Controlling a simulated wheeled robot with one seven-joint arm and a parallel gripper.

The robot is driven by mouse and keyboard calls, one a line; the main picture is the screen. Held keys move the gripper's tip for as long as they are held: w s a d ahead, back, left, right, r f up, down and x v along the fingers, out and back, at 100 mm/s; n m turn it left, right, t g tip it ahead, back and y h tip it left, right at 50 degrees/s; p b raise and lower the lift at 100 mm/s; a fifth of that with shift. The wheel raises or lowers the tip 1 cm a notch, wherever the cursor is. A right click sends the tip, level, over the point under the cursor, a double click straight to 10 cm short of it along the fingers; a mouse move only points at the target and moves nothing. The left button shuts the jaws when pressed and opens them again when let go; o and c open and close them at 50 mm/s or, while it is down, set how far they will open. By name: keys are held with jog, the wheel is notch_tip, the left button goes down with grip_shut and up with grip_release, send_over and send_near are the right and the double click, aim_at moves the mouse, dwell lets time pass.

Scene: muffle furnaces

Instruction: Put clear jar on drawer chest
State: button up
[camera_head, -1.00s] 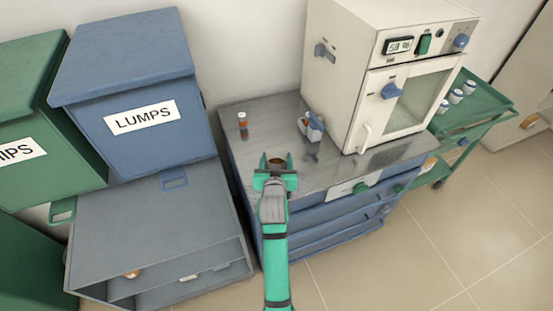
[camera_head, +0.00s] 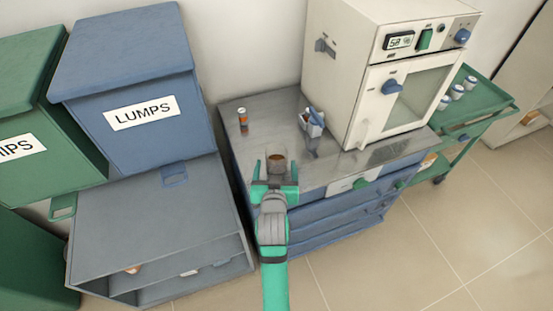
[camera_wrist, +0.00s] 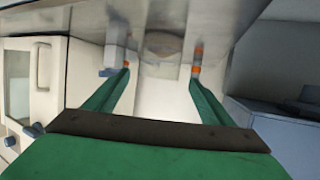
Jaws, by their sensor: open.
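The clear jar (camera_head: 277,161), with brown contents, stands upright on the grey top of the blue drawer chest (camera_head: 323,172), near its front left. My gripper (camera_head: 275,188) is open, just in front of the jar on the near side; its fingers appear clear of it. In the wrist view my gripper's two green fingers (camera_wrist: 161,78) are spread apart. A grey rounded shape beyond and between their tips seems to be the jar (camera_wrist: 163,43).
An orange-and-white vial (camera_head: 242,121) and a small white-and-blue holder (camera_head: 311,122) stand behind the jar. A cream furnace (camera_head: 352,75) fills the chest's right side. A blue LUMPS bin (camera_head: 130,75) and grey shelf unit (camera_head: 130,225) are left.

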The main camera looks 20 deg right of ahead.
jog(key=s+a+f+n+y, duration=0.1)
jog(key=s+a+f, duration=0.1)
jog(key=s+a, duration=0.35)
jog(key=s+a+f+t+y, duration=0.1)
jog(key=s+a+f, duration=0.2)
jog(key=s, duration=0.5)
jog(key=s+a+f+n+y, duration=0.1)
jog(key=s+a+f, duration=0.1)
jog(key=s+a, duration=0.35)
jog(key=s+a+r+n+y, duration=0.1)
jog(key=s, duration=0.8)
jog(key=s+a+r+n+t, duration=0.1)
jog(key=s+a+r, duration=0.1)
jog(key=s, duration=0.8)
jog(key=shift+s+r+y, duration=0.2)
jog(key=shift+r+y, duration=0.05)
jog(key=shift+y, duration=0.15)
